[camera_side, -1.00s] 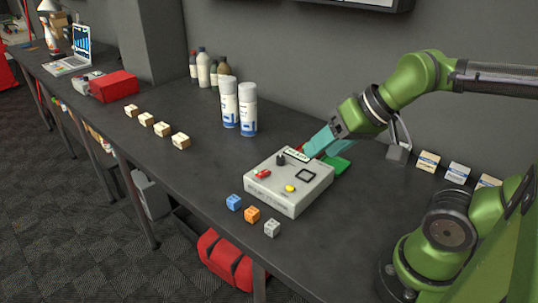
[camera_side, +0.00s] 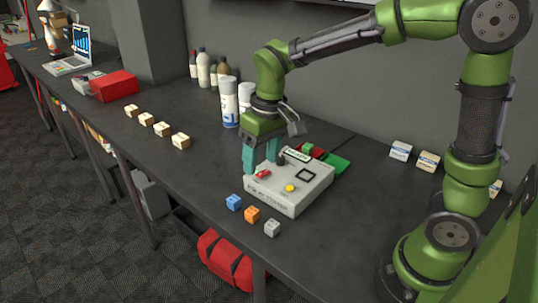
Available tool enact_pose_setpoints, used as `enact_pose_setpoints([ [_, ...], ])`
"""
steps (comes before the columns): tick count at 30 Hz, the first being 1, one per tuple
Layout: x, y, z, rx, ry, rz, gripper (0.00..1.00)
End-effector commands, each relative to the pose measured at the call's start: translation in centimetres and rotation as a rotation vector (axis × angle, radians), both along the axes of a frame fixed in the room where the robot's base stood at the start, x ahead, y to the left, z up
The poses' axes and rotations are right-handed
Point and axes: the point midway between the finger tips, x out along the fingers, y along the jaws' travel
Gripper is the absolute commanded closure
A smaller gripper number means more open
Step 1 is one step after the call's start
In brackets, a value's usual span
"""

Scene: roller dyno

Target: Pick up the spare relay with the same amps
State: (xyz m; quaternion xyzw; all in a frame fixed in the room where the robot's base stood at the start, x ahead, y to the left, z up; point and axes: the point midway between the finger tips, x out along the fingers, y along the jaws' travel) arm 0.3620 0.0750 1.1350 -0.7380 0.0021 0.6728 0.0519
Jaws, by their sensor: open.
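Three small relay-like cubes sit in a row at the table's front edge: a blue one (camera_side: 233,202), an orange one (camera_side: 252,214) and a grey one (camera_side: 272,228). Their markings are too small to read. Behind them is a light grey tester box (camera_side: 290,205) with a red part (camera_side: 264,174), a yellow button (camera_side: 290,188) and a dark square outline (camera_side: 305,175) on top. My gripper (camera_side: 262,170) points down with teal fingers apart, over the box's left back part near the red part. It appears empty.
Two spray cans (camera_side: 228,102) stand behind my gripper. Several small cartons (camera_side: 162,129) line the table's left part, near a red box (camera_side: 114,86). Green (camera_side: 336,164) and red (camera_side: 308,150) pieces lie behind the tester. Labelled blocks (camera_side: 428,161) stand at the wall.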

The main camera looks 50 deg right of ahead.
Motion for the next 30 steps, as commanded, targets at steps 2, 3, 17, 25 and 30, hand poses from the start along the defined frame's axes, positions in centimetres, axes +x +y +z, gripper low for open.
enact_pose_setpoints([
  [2,1.7,0.6,-1.0,-0.027,0.049,0.035,0.40],
  [3,2.3,0.7,-1.2,-0.039,0.066,0.047,0.40],
  [17,3.1,0.5,-5.2,-0.071,0.100,0.077,0.40],
  [25,3.2,0.5,-10.4,-0.072,0.096,0.077,0.40],
  [30,3.2,0.5,-11.7,-0.070,0.094,0.075,0.40],
])
